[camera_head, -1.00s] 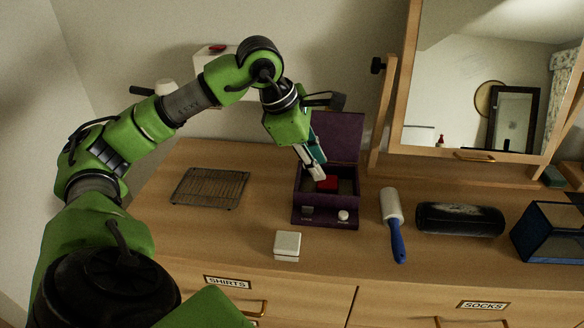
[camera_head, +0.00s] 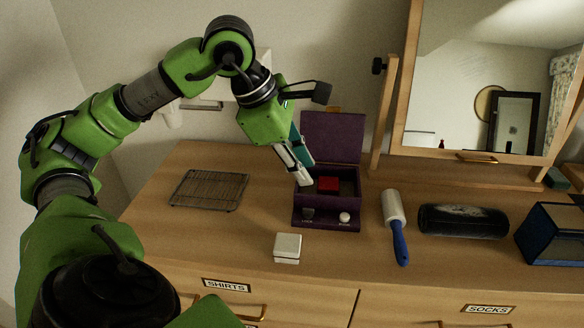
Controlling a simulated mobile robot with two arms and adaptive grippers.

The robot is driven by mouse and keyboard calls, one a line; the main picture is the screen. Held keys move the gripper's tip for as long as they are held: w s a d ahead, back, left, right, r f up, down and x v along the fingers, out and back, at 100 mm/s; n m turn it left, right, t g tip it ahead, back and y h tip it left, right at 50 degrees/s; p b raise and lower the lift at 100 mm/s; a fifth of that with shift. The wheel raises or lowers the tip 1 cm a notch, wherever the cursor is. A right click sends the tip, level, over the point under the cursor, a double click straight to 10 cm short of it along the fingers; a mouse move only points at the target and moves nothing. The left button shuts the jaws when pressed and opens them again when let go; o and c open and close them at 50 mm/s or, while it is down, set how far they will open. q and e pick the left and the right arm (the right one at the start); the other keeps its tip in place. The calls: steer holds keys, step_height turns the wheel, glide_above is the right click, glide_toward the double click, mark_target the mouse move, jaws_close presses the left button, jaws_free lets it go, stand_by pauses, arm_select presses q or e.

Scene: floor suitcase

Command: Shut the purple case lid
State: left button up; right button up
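The purple case (camera_head: 325,216) stands on the wooden dresser top, with its lid (camera_head: 333,137) raised upright at the back. A red object (camera_head: 328,184) lies inside the case. Two small knobs sit on its front ledge. My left gripper (camera_head: 304,176) is at the left side of the case, its pale fingers pointing down near the left rim. I cannot tell whether the fingertips touch the rim or whether they are apart. My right gripper is not in view.
A wire rack (camera_head: 208,189) lies to the left. A small white box (camera_head: 287,247) sits in front of the case. A lint roller (camera_head: 395,222), a dark glasses case (camera_head: 462,220) and a blue glass box (camera_head: 555,235) are to the right. A mirror (camera_head: 488,80) stands behind.

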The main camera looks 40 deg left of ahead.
arm_select(q)
steer(key=shift+s+d+r+b, duration=0.15)
steer(key=shift+s+r, duration=0.15)
steer(key=shift+s, duration=0.3)
steer(key=shift+s+d+r+b, duration=0.15)
steer(key=shift+s+r, duration=0.15)
steer(key=shift+s, duration=0.3)
steer(key=shift+s+d+r+b, duration=0.15)
steer(key=shift+s+r, duration=0.15)
steer(key=shift+s, duration=0.3)
steer(key=shift+a, duration=0.1)
steer(key=v, duration=0.7)
steer(key=shift+r, duration=0.2)
